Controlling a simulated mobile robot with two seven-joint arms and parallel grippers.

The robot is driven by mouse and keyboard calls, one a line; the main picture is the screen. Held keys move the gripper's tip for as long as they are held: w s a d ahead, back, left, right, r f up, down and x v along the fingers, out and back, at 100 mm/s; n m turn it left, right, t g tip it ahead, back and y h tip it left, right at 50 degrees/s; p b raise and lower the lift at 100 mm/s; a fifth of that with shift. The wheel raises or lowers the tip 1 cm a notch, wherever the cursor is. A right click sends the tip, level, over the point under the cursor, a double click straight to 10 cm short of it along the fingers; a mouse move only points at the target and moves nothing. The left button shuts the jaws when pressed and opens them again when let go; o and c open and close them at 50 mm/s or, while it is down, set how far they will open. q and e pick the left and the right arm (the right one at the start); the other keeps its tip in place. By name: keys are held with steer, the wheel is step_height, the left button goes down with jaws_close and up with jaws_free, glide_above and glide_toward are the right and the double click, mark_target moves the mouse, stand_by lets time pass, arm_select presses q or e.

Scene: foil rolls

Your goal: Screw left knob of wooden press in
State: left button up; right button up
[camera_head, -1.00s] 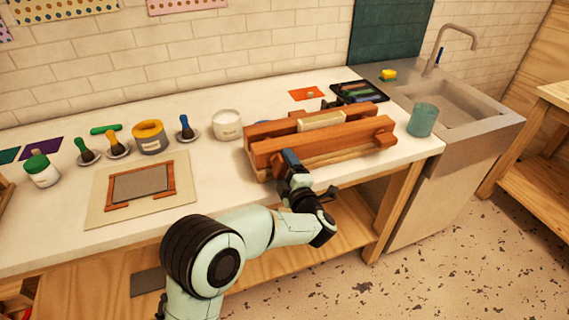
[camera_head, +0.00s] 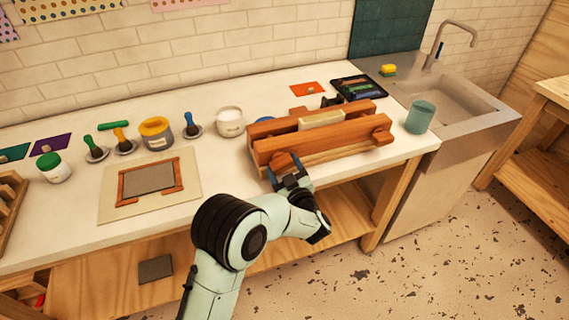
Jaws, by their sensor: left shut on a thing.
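The wooden press (camera_head: 335,140) lies on the right part of the white counter, with two long reddish-brown beams and a pale block (camera_head: 321,120) between them. Its left knob (camera_head: 284,161) sticks out from the front beam. My left gripper (camera_head: 286,167) is at the front of the press, with its blue-tipped fingers shut around the left knob. The right knob (camera_head: 382,136) is uncovered at the right end of the front beam. My right gripper is not in view.
A white jar (camera_head: 230,122) stands left of the press, and a teal cup (camera_head: 420,117) stands to its right near the sink (camera_head: 455,100). A framed screen on a board (camera_head: 150,184) lies to the left. A dark tray (camera_head: 358,88) is behind the press.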

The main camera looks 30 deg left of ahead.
arm_select(q)
steer(key=shift+d+f+m+p, duration=0.25)
steer(key=shift+m+p, duration=0.15)
steer(key=shift+m, duration=0.5)
steer(key=o, duration=0.8)
steer(key=shift+o, duration=0.8)
steer(key=shift+s+r, duration=0.1)
steer(key=shift+r, duration=0.05)
steer(key=b+v, duration=0.1)
steer(key=v, duration=1.2)
steer(key=shift+s+b, duration=0.2)
steer(key=shift+b, duration=0.2)
steer(key=shift+d, duration=0.1)
